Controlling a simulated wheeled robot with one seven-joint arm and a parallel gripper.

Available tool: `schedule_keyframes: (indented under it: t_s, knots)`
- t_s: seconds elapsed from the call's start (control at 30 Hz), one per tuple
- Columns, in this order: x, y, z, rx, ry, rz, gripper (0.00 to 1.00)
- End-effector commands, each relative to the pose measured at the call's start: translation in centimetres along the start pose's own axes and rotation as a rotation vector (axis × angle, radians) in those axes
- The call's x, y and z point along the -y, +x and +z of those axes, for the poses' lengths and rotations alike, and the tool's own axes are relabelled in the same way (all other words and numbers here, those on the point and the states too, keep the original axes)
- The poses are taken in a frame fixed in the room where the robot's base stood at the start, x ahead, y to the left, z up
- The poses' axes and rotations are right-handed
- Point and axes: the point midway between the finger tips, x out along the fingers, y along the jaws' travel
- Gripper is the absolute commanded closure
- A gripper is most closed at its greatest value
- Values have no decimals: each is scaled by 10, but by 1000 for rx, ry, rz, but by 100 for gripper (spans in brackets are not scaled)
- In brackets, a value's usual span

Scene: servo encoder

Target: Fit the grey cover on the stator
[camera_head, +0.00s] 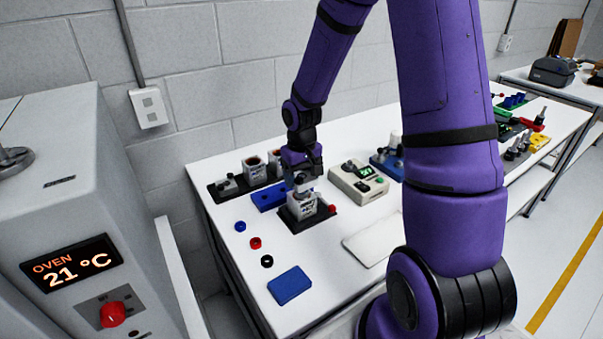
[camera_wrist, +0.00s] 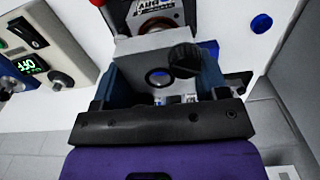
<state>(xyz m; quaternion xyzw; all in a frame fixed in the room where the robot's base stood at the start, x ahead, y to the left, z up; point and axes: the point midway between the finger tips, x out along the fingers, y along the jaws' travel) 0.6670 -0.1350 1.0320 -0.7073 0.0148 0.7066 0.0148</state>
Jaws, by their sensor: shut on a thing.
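My gripper (camera_head: 302,186) points down over the left table and is shut on the grey cover (camera_wrist: 145,55). In the wrist view the cover sits between the two blue fingers; it is a light grey block with a round dark opening and a dark round knob. The stator (camera_head: 301,207), a silver box with a printed label, stands upright in a black holder (camera_head: 288,223) right below my gripper. Its labelled face also shows in the wrist view (camera_wrist: 155,20), just beyond the cover. I cannot tell whether cover and stator touch.
Behind stand a blue block (camera_head: 266,197) and a black tray (camera_head: 216,196) with more motor parts. A beige tester (camera_head: 358,182) with a green display is to the right. Blue, red (camera_head: 256,243) and black rings and a blue pad (camera_head: 289,285) lie in front. An oven (camera_head: 75,262) is at left.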

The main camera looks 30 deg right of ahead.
Motion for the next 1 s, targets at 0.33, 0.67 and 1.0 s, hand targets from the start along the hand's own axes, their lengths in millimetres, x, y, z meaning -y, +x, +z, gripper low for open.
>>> schedule_keyframes:
  t_s: [0.33,0.67,1.0]
  knots:
    - [0,2,0,0,0,0,60]
    - [0,7,0,1,0,0,60]
    - [1,17,0,1,-1,0,60]
